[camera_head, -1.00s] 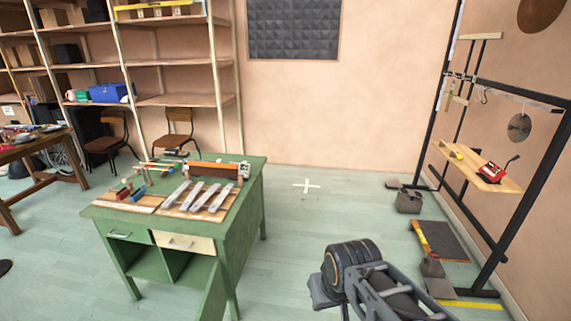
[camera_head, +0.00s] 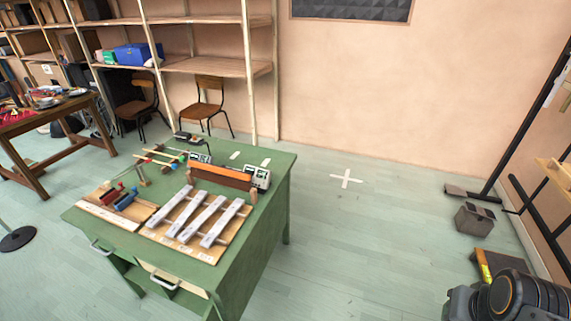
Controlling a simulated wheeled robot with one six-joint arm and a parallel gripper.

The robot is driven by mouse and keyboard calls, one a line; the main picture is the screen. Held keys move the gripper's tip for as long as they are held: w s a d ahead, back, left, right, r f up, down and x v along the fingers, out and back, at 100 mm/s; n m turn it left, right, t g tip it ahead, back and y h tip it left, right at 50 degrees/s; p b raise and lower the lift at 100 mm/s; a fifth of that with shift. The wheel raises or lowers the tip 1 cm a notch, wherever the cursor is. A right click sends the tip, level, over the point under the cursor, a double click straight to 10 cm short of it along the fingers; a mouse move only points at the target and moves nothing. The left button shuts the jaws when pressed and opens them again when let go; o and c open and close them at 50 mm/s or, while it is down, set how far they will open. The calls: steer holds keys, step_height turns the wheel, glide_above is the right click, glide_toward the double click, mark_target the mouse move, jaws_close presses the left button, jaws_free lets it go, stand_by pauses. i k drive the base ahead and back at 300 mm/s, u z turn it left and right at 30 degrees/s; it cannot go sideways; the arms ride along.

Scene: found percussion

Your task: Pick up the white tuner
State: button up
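A small whitish box with a dark face (camera_head: 259,176) stands near the right edge of the green desk, at the right end of an orange-brown bar. A second pale device with a dark display (camera_head: 200,158) sits near the desk's back edge, partly behind the bar. Either could be the white tuner; I cannot tell which at this size. Only a dark part of my arm shows at the lower right, over the floor and well away from the desk. My gripper is not in view.
The green desk (camera_head: 262,222) also bears metal bars on a wooden board (camera_head: 205,252), an orange-brown bar (camera_head: 222,176) and mallets (camera_head: 160,157). Chairs (camera_head: 205,100) stand behind it. The floor (camera_head: 345,240) right of the desk is clear. A black frame (camera_head: 510,130) stands far right.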

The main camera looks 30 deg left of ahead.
mark_target(261, 177)
steer(key=u, duration=0.2)
steer(key=i, duration=1)
steer(key=u, duration=1.4)
steer(key=i, duration=0.75)
steer(key=u, duration=0.85)
